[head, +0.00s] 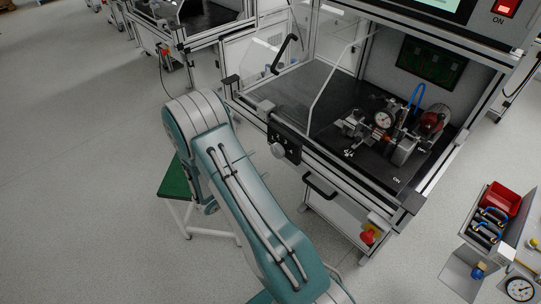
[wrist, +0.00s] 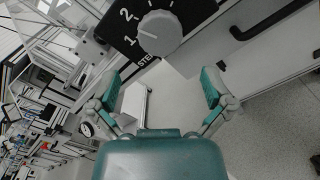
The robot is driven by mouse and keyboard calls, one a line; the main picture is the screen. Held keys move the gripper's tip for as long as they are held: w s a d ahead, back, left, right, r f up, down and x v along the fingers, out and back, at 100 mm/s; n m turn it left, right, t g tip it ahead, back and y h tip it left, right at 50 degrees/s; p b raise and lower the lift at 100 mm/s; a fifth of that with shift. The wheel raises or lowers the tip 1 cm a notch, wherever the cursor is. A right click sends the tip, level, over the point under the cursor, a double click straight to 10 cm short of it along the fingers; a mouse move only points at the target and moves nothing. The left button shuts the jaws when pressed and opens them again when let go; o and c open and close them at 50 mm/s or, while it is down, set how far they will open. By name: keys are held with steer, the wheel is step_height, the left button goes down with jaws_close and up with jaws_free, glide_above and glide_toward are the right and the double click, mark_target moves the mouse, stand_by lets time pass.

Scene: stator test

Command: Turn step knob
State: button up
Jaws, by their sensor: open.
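The step knob (wrist: 160,33) is a round grey dial on a black plate marked 1 and 2, with partly hidden lettering below. A pale mark on the knob appears to point toward the 1. In the head view the knob (head: 278,151) sits on the front left of the test bench. My gripper (wrist: 162,86) is open and empty, its two teal fingers spread wide on either side, short of the knob and not touching it. In the head view the gripper is mostly hidden behind my own arm.
A black handle (wrist: 270,20) is right of the knob; it also shows on the bench front in the head view (head: 320,186). The bench deck (head: 300,95) carries a gauge fixture (head: 384,119). A red emergency button (head: 368,237) is lower on the bench. A green-topped stool (head: 176,178) stands beside my arm.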

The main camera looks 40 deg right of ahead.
steer(key=a, duration=0.4)
steer(key=shift+s+a, duration=0.2)
steer(key=shift+a, duration=0.15)
steer(key=shift+r, duration=0.1)
steer(key=s+a+r+m+g+y, duration=0.2)
steer(key=s+r+m+g+y, duration=0.45)
steer(key=r, duration=0.65)
steer(key=s+a+r+m+t+y, duration=0.4)
steer(key=s+a+r+t+y, duration=0.7)
steer(key=s+a+r, duration=0.1)
steer(key=shift+s+a+r, duration=0.2)
steer(key=shift+a+r, duration=0.3)
steer(key=shift+a, duration=0.15)
steer(key=shift+y, duration=0.25)
